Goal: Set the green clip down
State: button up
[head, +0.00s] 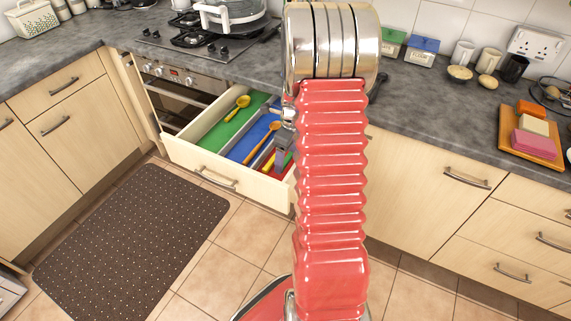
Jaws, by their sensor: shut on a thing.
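My arm stands up through the middle of the head view and ends at the top in a ringed metal joint. My gripper is not in view; the arm hides what lies behind it. I cannot make out the green clip anywhere. An open drawer (190,158) left of the arm has a green section (222,128), a blue section (243,148) and a red section partly covered by the arm.
A yellow spoon (238,104) lies in the green section, and a wooden spoon (264,140) in the blue one. The worktop (430,110) holds mugs, jars and an orange tray (505,142) with sponges. A dark mat (125,240) lies on the floor.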

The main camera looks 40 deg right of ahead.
aim_at(286, 164)
jog(key=shift+f, duration=0.1)
jog(key=shift+f, duration=1.75)
jog(key=o, duration=1.1)
jog(key=shift+f, duration=0.1)
notch_tip(286, 164, up, 12)
jog(key=s, duration=0.1)
jog(key=shift+s+d, duration=0.25)
